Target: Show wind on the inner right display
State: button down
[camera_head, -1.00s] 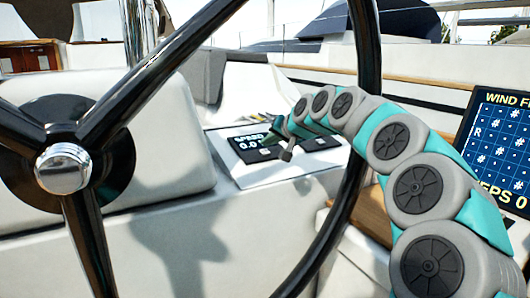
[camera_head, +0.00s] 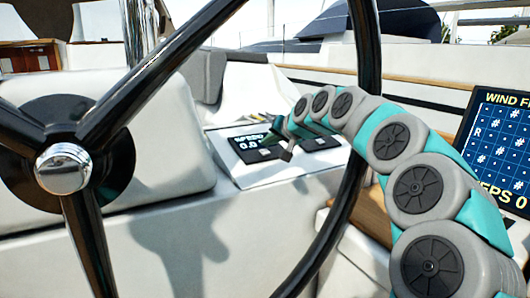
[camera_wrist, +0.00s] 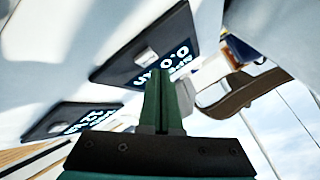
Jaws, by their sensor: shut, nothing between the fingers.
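Two small dark displays are set side by side in a white console panel beyond the wheel. The left one (camera_head: 250,148) shows "SPEED" and 0.0 in the head view. It is the upper one in the wrist view (camera_wrist: 125,72), where its text is upside down and a pale button shows on its face. The right display (camera_head: 318,143) is partly hidden by my arm, and its screen text is not readable there. In the wrist view it lies at lower left (camera_wrist: 60,120), with a number too blurred to read surely. My gripper (camera_wrist: 163,78) is shut and empty, over the panel near both displays; contact cannot be told.
The black steering wheel (camera_head: 355,185) with its chrome hub (camera_head: 62,168) stands in front, its rim close to my arm. A larger screen (camera_head: 500,140) with a grid and "WIND" text is at the right edge. White cockpit surfaces (camera_head: 200,245) lie below the panel.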

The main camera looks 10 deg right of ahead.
jog(key=shift+f, duration=0.15)
jog(key=shift+w+f, duration=0.1)
jog(key=shift+f, duration=0.15)
jog(key=shift+w+f, duration=0.1)
jog(key=shift+f, duration=0.35)
dwell(1.0)
dwell(0.3)
jog(key=shift+s+r, duration=0.2)
jog(key=shift+r, duration=0.65)
jog(key=r+p, duration=0.1)
jog(key=r, duration=0.1)
jog(key=s+r+p, duration=0.1)
jog(key=r, duration=0.2)
jog(key=shift+s+d, duration=0.1)
jog(key=shift+d, duration=0.1)
jog(key=shift+f, duration=0.1)
dwell(0.4)
